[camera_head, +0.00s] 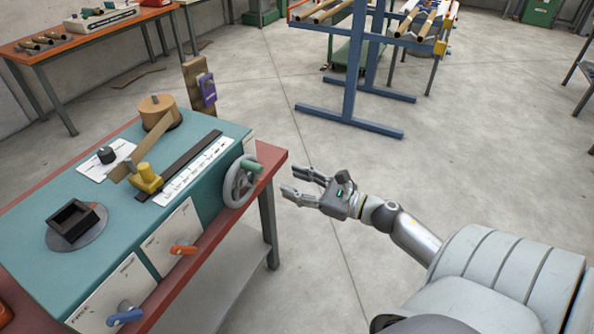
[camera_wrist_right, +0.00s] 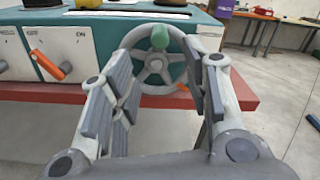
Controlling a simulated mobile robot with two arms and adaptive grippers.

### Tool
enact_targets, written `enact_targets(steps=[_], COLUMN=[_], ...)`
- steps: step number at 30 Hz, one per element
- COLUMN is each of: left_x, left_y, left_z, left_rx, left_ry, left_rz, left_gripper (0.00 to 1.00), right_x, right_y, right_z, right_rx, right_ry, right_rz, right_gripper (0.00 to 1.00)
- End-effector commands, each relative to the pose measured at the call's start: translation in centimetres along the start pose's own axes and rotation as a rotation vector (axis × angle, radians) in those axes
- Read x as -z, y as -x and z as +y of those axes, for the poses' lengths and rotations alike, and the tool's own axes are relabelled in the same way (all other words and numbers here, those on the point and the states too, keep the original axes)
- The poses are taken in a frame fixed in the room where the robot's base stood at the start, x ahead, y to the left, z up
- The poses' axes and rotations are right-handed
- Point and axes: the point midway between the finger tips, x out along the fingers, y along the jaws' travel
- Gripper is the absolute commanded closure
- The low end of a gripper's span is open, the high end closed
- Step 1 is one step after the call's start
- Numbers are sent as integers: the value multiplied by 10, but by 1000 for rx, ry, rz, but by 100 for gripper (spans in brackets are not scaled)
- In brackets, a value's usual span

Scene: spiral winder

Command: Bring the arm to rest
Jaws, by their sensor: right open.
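My right gripper (camera_head: 305,186) is open and empty, held in free air to the right of the machine, near the handwheel. Its two fingers also show in the right wrist view (camera_wrist_right: 165,75), spread apart with the handwheel framed between them. The grey handwheel (camera_head: 241,182) with a green knob is on the right side of the teal winder (camera_head: 105,200). The wheel also shows in the right wrist view (camera_wrist_right: 157,66). The gripper is apart from the wheel in the head view. My left gripper is not in view.
A blue rack (camera_head: 352,75) with tubes stands behind. The floor right of the bench is clear.

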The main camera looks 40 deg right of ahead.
Motion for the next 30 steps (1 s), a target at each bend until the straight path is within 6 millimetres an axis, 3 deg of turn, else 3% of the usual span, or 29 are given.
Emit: enact_targets(steps=[10,14,17,22,26,30], left_x=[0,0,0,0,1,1], left_y=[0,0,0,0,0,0], left_z=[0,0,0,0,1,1], left_rx=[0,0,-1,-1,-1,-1], left_ry=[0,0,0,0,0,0], left_rz=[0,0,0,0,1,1], left_gripper=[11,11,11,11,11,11], right_x=[2,32,87,208,290,362], right_y=[0,4,14,48,83,129], right_z=[0,-3,-3,25,70,136], right_rx=[3,56,159,424,658,951], right_ry=[-9,-169,-464,-1090,-1513,-1903], right_rz=[3,39,98,204,257,291], right_gripper=[56,56,56,56,56,56])
